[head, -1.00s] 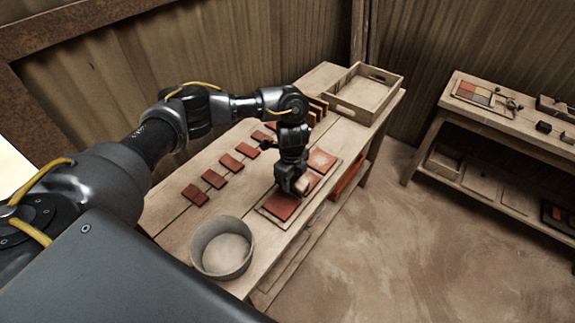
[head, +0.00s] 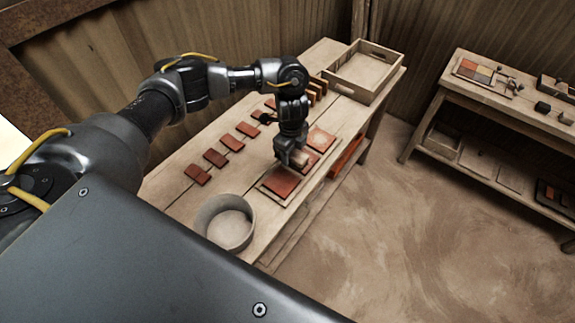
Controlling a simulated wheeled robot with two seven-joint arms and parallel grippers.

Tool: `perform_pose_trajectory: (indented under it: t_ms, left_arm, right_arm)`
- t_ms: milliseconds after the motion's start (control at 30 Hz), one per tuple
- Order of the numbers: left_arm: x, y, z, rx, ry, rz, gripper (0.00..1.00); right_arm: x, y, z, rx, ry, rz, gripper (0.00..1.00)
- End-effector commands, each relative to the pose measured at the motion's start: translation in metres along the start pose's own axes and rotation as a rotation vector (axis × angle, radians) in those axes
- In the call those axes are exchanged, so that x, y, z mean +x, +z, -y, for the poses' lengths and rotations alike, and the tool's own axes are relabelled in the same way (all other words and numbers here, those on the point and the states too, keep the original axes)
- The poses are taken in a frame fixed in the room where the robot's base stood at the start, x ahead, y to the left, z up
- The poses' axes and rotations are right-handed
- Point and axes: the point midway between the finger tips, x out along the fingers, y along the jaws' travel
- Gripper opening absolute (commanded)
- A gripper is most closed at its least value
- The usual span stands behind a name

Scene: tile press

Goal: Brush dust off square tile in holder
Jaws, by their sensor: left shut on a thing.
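The tile holder (head: 267,192) is a pale wooden board along the front edge of the workbench. It carries a row of red-orange square tiles. The near tile (head: 281,183) looks clean red, and the far tile (head: 321,140) has a paler, dusty-looking top. The middle tile (head: 309,160) is partly hidden by my gripper. My left gripper (head: 293,162) points down over the holder, between the near and middle tiles. It is shut on a small pale object (head: 302,158), seemingly the brush, mostly hidden by the fingers. Whether it touches a tile I cannot tell. My right gripper is not in view.
A round grey tub (head: 203,224) stands at the bench's near end. Several loose red tiles (head: 215,158) lie in a row behind the holder. A wooden crate (head: 340,85) sits at the far end. A second bench (head: 447,83) stands right, across open floor.

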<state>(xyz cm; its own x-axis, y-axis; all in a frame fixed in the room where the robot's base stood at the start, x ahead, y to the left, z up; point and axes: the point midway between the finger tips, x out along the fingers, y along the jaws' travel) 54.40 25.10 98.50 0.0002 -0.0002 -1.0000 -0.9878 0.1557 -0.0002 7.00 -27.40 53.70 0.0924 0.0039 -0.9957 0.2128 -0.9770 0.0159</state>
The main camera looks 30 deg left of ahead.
Motion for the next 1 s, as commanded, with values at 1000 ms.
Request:
perform_pose_trajectory:
  t_ms: [1000]
  left_arm:
    - [-0.061,-0.047,-0.067,-1.072,-0.003,0.000,0.20]
  right_arm:
    - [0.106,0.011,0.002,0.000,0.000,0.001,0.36]
